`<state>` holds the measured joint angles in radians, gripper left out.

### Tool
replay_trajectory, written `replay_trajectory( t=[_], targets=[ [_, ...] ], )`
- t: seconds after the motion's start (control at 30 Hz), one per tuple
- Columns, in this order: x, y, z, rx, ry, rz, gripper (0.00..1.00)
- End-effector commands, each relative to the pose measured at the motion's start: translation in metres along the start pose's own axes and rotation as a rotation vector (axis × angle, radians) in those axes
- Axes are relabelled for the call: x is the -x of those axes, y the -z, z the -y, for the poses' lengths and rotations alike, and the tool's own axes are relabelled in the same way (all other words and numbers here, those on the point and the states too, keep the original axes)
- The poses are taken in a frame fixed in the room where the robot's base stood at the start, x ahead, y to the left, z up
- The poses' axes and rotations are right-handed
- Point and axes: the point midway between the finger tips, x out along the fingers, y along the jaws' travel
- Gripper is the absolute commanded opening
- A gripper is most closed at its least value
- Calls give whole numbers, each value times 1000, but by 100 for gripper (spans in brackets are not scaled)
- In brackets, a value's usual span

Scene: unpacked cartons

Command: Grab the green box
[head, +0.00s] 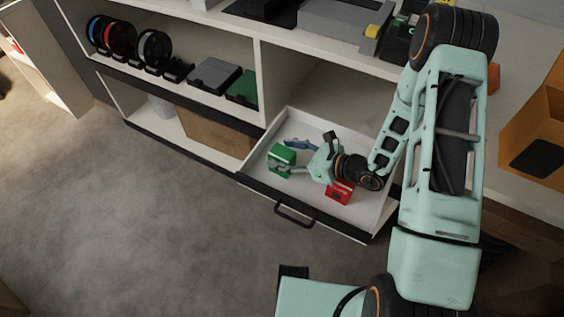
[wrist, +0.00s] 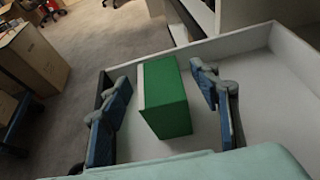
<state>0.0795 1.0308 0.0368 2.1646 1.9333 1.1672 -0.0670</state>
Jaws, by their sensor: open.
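The green box (head: 280,160) lies in the left part of the open white drawer (head: 345,215) in the head view. In the wrist view the green box (wrist: 166,97), with a white left side, sits between the two blue-padded fingers. My gripper (head: 290,158) is open around the box, one finger on each side. In the wrist view my gripper (wrist: 160,95) shows a gap between each finger and the box. Part of the box is hidden by a finger in the head view.
A red box (head: 341,192) lies in the drawer beneath my wrist. The drawer's walls and its front with a black handle (head: 295,215) surround the boxes. Shelves hold black spools (head: 153,48) and a flat green item (head: 243,88). The floor at left is clear.

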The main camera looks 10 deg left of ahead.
Motion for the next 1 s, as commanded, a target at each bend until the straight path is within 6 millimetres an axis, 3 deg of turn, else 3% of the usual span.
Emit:
replay_trajectory(
  t=[0.33, 0.73, 1.0],
  targets=[
    [-8, 0, 0, -1, 0, -1, 55],
    [-8, 0, 0, -1, 0, 0, 11],
    [-8, -1, 0, 0, 0, 0, 10]
  ],
)
